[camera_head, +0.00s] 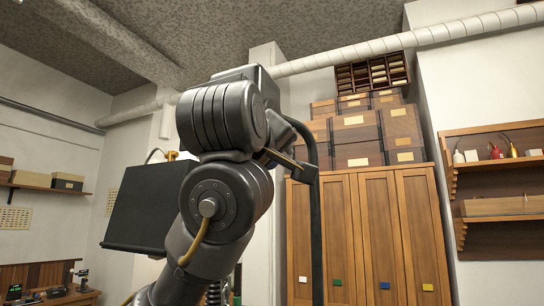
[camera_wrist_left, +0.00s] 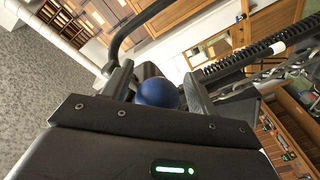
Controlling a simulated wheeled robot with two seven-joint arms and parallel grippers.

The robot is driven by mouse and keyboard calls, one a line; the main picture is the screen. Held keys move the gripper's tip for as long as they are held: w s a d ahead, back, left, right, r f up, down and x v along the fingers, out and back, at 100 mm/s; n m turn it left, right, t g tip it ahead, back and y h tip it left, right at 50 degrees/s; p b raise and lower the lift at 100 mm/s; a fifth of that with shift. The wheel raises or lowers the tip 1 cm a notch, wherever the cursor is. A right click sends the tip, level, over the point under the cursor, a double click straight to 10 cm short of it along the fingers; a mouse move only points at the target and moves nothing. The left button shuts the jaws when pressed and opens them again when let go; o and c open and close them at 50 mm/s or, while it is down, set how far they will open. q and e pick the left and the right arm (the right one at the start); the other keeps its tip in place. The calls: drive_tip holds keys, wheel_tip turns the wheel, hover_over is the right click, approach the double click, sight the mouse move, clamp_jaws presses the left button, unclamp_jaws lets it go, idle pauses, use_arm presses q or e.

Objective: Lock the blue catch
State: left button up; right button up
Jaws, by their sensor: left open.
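A round, dark blue knob (camera_wrist_left: 157,92), which looks like the blue catch, shows in the left wrist view. My left gripper (camera_wrist_left: 160,84) is open, with one finger on each side of the knob. I cannot tell whether either finger touches it. In the head view my left arm fills the middle, and little of the left gripper (camera_head: 283,152) shows past the wrist. The knob is hidden there behind my arm. How the catch is set cannot be told. My right gripper is not in view.
A black curved bar (camera_head: 314,220) stands just right of my left wrist; it also shows in the left wrist view (camera_wrist_left: 124,38). A black panel (camera_head: 148,205) is left of my arm. A coiled spring (camera_wrist_left: 240,58) lies right of the knob. Wooden cabinets (camera_head: 378,235) stand behind.

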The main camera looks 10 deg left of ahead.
use_arm(q)
drive_tip(key=shift+s+r, duration=0.1)
drive_tip(key=shift+s, duration=0.1)
drive_tip(key=shift+c, duration=0.7)
drive_tip(key=shift+w+d, duration=0.1)
drive_tip(key=shift+w, duration=0.1)
drive_tip(key=c, duration=0.5)
clamp_jaws()
drive_tip(key=shift+s+r, duration=0.2)
drive_tip(key=shift+s+r+g, duration=0.15)
drive_tip(key=shift+s+g, duration=0.1)
drive_tip(key=shift+g, duration=0.35)
drive_tip(key=b, duration=0.2)
drive_tip(key=shift+s+a+r+g+y+b, duration=0.2)
drive_tip(key=shift+s+a+g+y+b, duration=0.1)
drive_tip(key=shift+g+b, duration=0.1)
drive_tip(key=shift+r+g+b, duration=0.2)
drive_tip(key=shift+g+b, duration=0.1)
drive_tip(key=shift+b, duration=0.2)
drive_tip(key=shift+r, duration=0.1)
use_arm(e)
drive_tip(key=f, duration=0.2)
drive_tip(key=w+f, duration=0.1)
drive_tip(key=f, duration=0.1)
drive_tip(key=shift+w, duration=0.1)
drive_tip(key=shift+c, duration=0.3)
